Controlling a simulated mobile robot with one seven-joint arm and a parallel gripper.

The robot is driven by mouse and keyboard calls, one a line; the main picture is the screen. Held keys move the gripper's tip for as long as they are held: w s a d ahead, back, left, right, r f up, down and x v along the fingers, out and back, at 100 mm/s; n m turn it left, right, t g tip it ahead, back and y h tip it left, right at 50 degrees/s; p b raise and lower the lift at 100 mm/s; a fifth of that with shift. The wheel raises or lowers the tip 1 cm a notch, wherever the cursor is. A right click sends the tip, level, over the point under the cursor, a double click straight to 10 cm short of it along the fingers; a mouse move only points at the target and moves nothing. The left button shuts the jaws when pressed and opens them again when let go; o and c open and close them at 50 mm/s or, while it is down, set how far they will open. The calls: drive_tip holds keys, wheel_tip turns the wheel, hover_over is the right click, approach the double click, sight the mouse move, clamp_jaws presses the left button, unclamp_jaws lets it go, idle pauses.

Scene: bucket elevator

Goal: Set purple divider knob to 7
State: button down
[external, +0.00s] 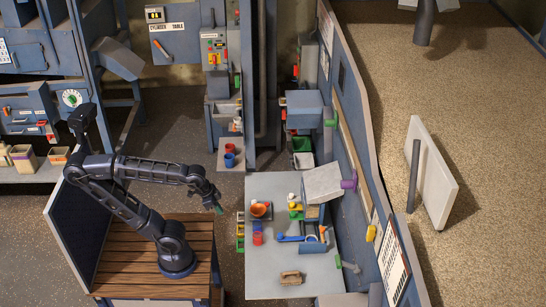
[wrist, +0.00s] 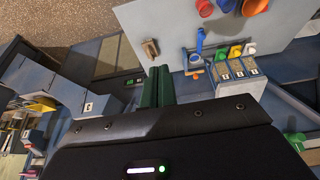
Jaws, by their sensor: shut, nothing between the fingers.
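The purple knob (external: 348,184) sticks out beside a tilted grey box (external: 322,183) on the right-hand blue panel, above the grey table. Its number setting is too small to read. I cannot make it out in the wrist view. My gripper (external: 218,209) is over the floor gap between my wooden base and the grey table, well left of the knob. In the wrist view its green fingers (wrist: 158,86) are together and empty.
The grey table (external: 262,280) holds an orange bowl (external: 260,209), a brush (external: 290,277), colored cups and a blue-handled device. In the wrist view the table (wrist: 150,20) shows at the top, with several numbered boxes (wrist: 243,68) below. The long blue wall (external: 350,120) bounds the right.

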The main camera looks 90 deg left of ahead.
sight(347, 184)
drive_tip(key=w+a+r+h, duration=0.1)
drive_tip(key=w+r, duration=0.5)
drive_tip(key=w, duration=0.3)
drive_tip(key=w+a+r+h, duration=0.1)
drive_tip(key=w+a+r, duration=0.1)
drive_tip(key=w+r, duration=0.5)
drive_tip(key=w+a+r, duration=0.1)
drive_tip(key=w+r, duration=0.3)
drive_tip(key=w, duration=0.7)
drive_tip(key=w+a+r+h, duration=0.1)
drive_tip(key=w+a, duration=0.3)
drive_tip(key=w, duration=0.4)
drive_tip(key=w+a+h, duration=0.1)
drive_tip(key=w+a, duration=0.4)
drive_tip(key=w, duration=0.3)
drive_tip(key=w+a+r+m+h, duration=0.1)
drive_tip(key=w+a, duration=0.3)
drive_tip(key=w, duration=0.5)
drive_tip(key=shift+a+r, duration=0.2)
drive_tip(key=shift+r, duration=0.15)
drive_tip(key=w+d+f, duration=0.3)
drive_tip(key=d+f, duration=0.5)
drive_tip(key=f, duration=0.1)
drive_tip(key=shift+w+f, duration=0.15)
